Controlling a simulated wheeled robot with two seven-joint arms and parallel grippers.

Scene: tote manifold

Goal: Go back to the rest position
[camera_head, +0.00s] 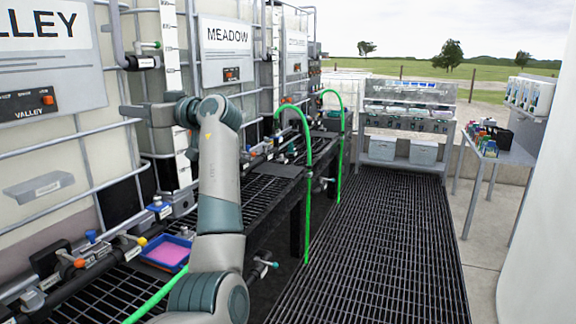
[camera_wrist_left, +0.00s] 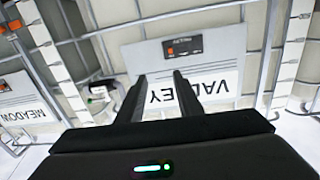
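My left arm rises from the bottom of the head view and bends left at the top. My left gripper (camera_head: 130,110) is raised in front of the caged totes, between the VALLEY sign (camera_head: 50,55) and the MEADOW sign (camera_head: 226,50). In the left wrist view the gripper (camera_wrist_left: 158,78) has its two dark fingers apart with nothing between them. The VALLEY sign (camera_wrist_left: 225,65) shows upside down behind the fingers. My right gripper is in neither view.
Pipes and valves line the grated bench below the totes. A blue tray with pink contents (camera_head: 167,252) sits there, near green hoses (camera_head: 308,180). A table with bottles (camera_head: 488,145) stands at right, a shelf with bins (camera_head: 405,120) at the back. The grated walkway (camera_head: 385,240) is clear.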

